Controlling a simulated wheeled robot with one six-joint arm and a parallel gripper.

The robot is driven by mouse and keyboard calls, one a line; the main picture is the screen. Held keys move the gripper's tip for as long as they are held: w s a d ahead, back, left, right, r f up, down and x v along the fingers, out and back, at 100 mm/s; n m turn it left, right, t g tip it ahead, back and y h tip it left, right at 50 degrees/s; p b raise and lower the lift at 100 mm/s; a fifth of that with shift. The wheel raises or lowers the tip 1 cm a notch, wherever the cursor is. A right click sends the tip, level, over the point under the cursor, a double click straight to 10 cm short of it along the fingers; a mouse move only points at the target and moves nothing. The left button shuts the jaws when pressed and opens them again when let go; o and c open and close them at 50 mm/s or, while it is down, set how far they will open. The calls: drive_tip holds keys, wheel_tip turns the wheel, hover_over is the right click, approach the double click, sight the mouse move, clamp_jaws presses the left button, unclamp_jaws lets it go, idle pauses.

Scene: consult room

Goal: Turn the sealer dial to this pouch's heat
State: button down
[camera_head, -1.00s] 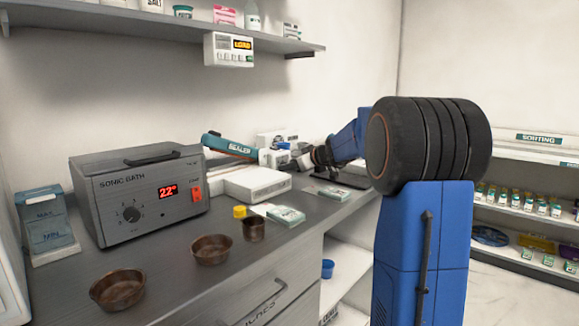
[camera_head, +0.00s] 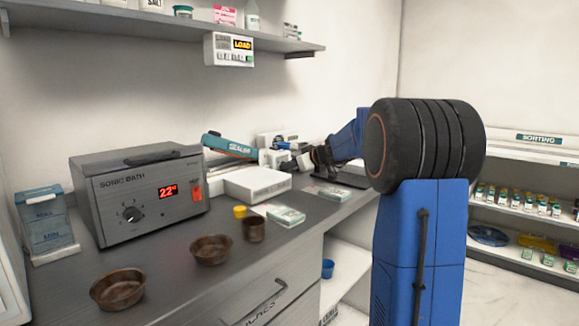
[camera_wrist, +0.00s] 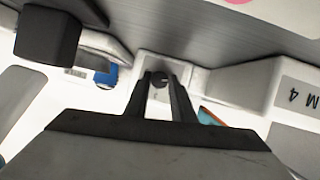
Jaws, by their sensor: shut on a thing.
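The sealer, with a teal arm (camera_head: 229,146) lettered SEALER, stands at the back of the counter. In the wrist view, my gripper (camera_wrist: 160,82) is shut on a small dark round knob (camera_wrist: 159,79), which appears to be the sealer dial. The knob sits on a pale housing, and the fingers hide its sides and any scale marks. In the head view, my gripper (camera_head: 293,161) is beside the sealer's right end, too small to show the grip. White and green packets that look like pouches (camera_head: 286,217) lie on the counter; their print is unreadable.
A sonic bath (camera_head: 140,192), brown bowls (camera_head: 211,250), a dark cup (camera_head: 253,230) and a yellow cap (camera_head: 239,211) occupy the counter. A shelf (camera_head: 180,30) hangs above.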

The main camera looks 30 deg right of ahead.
drive_tip(key=m+y, duration=0.1)
drive_tip(key=m+g+y, duration=0.1)
drive_tip(key=m, duration=0.1)
drive_tip(key=shift+w+d, duration=0.1)
drive_tip(key=shift+d, duration=0.2)
drive_tip(key=m+y, duration=0.2)
drive_tip(key=m, duration=0.1)
drive_tip(key=shift+d+m+y, duration=0.15)
drive_tip(key=shift+m+y, duration=0.15)
idle(0.4)
drive_tip(key=c, duration=1.5)
unclamp_jaws()
drive_tip(key=shift+f, duration=0.1)
drive_tip(key=v, duration=1.7)
drive_tip(key=shift+d, duration=0.35)
